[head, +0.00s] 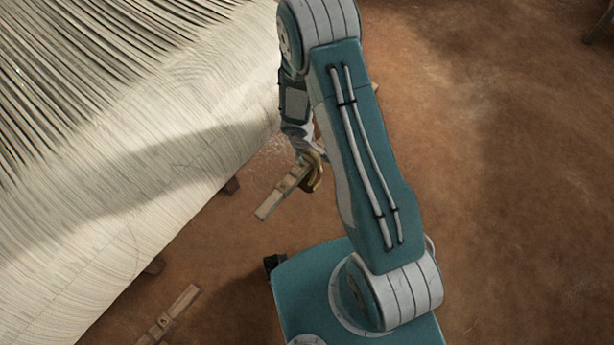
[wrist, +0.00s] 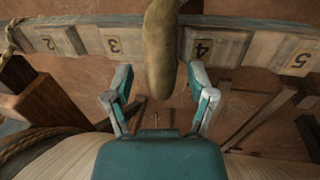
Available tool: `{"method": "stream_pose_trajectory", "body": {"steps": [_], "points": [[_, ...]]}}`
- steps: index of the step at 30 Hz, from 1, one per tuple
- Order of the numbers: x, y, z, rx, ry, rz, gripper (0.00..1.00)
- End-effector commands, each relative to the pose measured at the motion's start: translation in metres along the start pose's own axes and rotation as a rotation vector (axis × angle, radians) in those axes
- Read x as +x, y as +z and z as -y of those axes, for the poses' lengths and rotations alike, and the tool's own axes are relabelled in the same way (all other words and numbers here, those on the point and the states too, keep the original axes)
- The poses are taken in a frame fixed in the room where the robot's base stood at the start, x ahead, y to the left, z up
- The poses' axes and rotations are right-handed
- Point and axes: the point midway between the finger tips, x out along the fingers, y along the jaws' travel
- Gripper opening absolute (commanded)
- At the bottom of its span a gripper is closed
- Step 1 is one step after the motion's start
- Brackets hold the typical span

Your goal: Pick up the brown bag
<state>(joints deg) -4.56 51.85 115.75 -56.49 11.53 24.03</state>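The brown bag (wrist: 160,50) is a long, narrow olive-brown shape at the upper middle of the wrist view. It lies across the front of a numbered wooden beam, between the 3 and the 4, and its top runs out of the picture. My gripper (wrist: 160,80) is open, with one finger on each side of the bag's lower end and visible gaps between. In the head view the bag (head: 314,172) is a small golden-brown shape beside the beam, partly hidden by my arm. The gripper's fingers are hard to make out there.
The wooden beam (wrist: 85,41) carries painted numbers and spans the wrist view; part of it (head: 283,192) shows in the head view. A wide sheet of pale threads (head: 130,150) fills the left of the head view. Bare brown floor (head: 510,170) lies open at right.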

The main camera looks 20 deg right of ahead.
Motion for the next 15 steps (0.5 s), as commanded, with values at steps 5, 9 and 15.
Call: {"method": "stream_pose_trajectory", "body": {"steps": [5, 9, 15], "points": [[-0.0002, 0.0000, 0.0001, 0.000, 0.000, 0.000, 0.00], [0.0002, 0.0001, 0.0001, 0.000, -0.001, 0.000, 0.00], [0.0001, -0.0004, -0.0003, 0.000, 0.000, 0.000, 0.00]]}}
